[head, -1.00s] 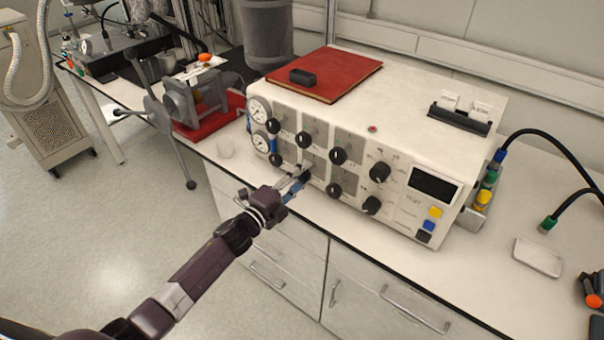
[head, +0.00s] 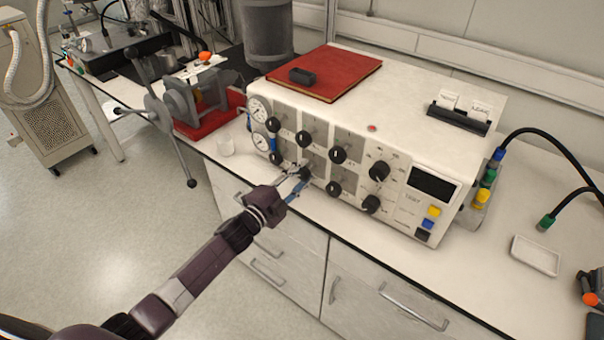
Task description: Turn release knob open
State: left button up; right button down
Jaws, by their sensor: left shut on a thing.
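The white control unit (head: 400,108) stands on the bench with two rows of black knobs on its front. My left gripper (head: 300,176) is at the lower row and is shut on a black knob (head: 305,172), the middle one of that row. The fingers partly hide this knob, so its pointer direction cannot be read. No knob label is legible enough to tell which is the release knob. My right gripper is not in view.
Neighbouring knobs sit close by, one at the lower left (head: 276,158) and one at the lower right (head: 334,189). Two gauges (head: 259,110) are at the unit's left end. A red book (head: 340,72) lies on top.

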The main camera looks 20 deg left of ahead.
pick_arm(q)
jog(key=o, duration=1.2)
jog(key=v, duration=1.2)
